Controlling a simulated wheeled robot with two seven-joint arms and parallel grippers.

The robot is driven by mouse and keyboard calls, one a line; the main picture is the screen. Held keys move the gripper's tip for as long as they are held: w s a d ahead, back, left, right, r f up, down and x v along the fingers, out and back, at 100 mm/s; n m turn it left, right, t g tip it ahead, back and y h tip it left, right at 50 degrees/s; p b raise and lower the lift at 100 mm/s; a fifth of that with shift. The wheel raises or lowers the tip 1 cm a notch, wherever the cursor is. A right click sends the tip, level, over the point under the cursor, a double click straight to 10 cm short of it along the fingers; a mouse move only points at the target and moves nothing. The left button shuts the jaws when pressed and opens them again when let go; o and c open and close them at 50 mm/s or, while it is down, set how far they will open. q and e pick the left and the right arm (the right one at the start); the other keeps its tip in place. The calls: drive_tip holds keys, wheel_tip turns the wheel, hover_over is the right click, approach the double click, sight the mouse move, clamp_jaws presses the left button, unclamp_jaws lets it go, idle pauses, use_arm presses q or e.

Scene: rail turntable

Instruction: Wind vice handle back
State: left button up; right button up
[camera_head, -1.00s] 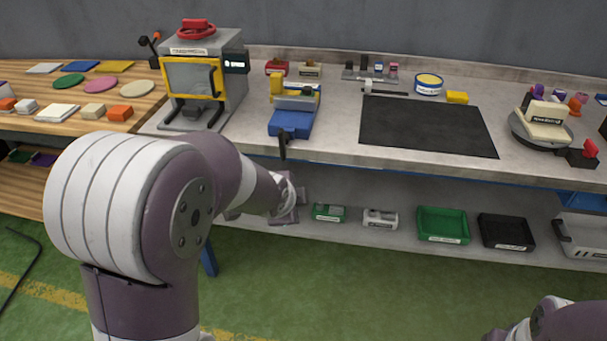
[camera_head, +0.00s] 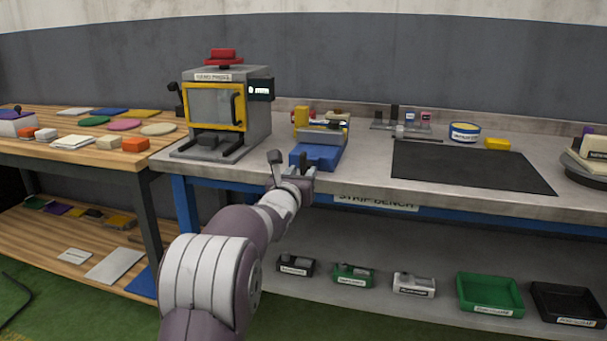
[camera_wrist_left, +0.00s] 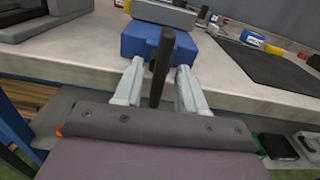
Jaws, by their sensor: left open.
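The vice (camera_head: 316,156) has a blue base and grey and yellow upper parts. It stands at the front edge of the grey bench, and its blue front also shows in the left wrist view (camera_wrist_left: 145,36). Its dark bar handle (camera_wrist_left: 161,62) stands nearly upright in front of the vice in the left wrist view. My left gripper (camera_head: 303,179) is at the bench edge just below the vice front. Its fingers (camera_wrist_left: 160,72) are open, one on each side of the handle, with gaps visible. My right gripper is out of view.
A grey press with a yellow-framed window (camera_head: 213,108) stands left of the vice. A black mat (camera_head: 470,166), a tin (camera_head: 465,132) and a yellow block (camera_head: 497,144) lie to the right. A lower shelf holds several trays, including a green one (camera_head: 489,293).

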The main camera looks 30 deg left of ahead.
use_arm(q)
drive_tip(key=shift+x, duration=1.05)
clamp_jaws()
